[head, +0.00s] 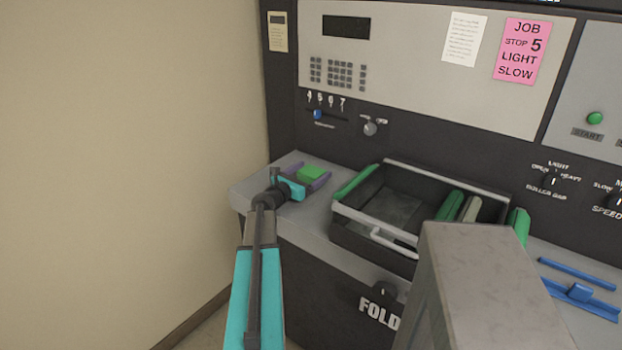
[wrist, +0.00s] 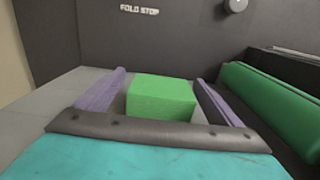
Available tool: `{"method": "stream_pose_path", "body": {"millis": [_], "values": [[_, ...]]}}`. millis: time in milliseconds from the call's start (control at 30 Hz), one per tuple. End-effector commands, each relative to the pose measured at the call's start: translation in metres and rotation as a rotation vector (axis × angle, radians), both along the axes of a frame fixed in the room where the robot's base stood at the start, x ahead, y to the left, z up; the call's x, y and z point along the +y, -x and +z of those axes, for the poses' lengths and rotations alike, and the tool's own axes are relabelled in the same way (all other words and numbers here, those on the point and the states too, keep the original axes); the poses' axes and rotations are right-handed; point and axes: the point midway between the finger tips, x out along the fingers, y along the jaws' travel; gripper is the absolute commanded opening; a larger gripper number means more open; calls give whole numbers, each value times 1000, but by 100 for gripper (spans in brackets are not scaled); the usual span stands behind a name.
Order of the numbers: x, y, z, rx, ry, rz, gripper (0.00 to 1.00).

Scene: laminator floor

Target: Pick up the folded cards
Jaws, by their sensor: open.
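The folded cards (head: 312,173) look like a small green block on the grey ledge at the left end of the machine. In the wrist view the green block (wrist: 161,97) sits in the centre, between the two purple fingers. My gripper (head: 310,173) is open, with one finger on each side of the block. The wrist view shows my gripper (wrist: 161,80) with a narrow gap on each side of the block. The lower near part of the block is hidden behind the dark bar of my gripper.
A dark tray (head: 372,228) with a pale front handle and green pieces stands just right of the cards. The machine's dark panel with a fold stop slider (head: 318,114) rises behind. A beige wall (head: 130,150) is at left. Blue parts (head: 580,292) lie far right.

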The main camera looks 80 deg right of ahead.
Motion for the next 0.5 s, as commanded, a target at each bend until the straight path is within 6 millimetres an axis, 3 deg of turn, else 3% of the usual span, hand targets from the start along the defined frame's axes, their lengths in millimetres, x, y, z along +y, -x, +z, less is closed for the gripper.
{"method": "stream_pose_path", "body": {"millis": [400, 500], "values": [[0, 1, 0, 0, 0, -1, 88], [0, 1, 0, 0, 0, -1, 73]]}}
